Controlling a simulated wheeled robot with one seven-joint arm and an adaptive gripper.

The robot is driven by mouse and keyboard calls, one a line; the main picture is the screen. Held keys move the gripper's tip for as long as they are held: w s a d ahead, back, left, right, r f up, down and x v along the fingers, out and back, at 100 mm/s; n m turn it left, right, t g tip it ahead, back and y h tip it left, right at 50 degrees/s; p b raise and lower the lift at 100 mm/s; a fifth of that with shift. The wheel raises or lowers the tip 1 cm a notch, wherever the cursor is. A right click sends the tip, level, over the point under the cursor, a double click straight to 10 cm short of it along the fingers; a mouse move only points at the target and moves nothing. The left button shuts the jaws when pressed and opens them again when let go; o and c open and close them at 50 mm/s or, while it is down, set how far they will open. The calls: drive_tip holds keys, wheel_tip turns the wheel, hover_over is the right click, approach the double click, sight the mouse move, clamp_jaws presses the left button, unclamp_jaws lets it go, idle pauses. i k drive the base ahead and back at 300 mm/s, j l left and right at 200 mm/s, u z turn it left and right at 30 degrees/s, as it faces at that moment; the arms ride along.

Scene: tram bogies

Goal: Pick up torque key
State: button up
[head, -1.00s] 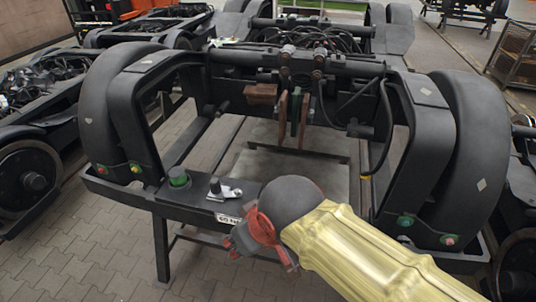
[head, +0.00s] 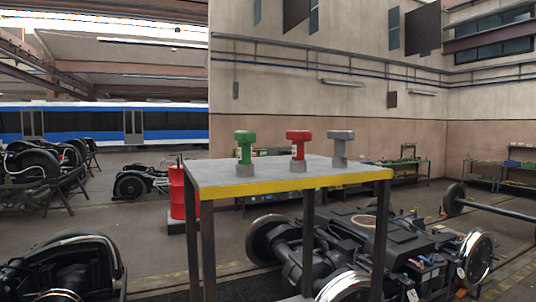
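Three T-shaped tools that look like torque keys stand upright in a row on a grey table (head: 215,173) with a yellow front edge. The green key (head: 245,143) is at the left, the red key (head: 298,141) is in the middle and the grey key (head: 341,140) is at the right. Each stands on a small grey base. My gripper and arm are not in the head view now.
A red barrel (head: 178,195) stands behind the table's left side. A bogie with wheels (head: 375,245) lies behind and right of the table legs. More bogies (head: 60,268) are at the left. Floor shows between the left bogies and the table.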

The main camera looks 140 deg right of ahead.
sight(245, 168)
drive_tip(key=z, duration=4.55)
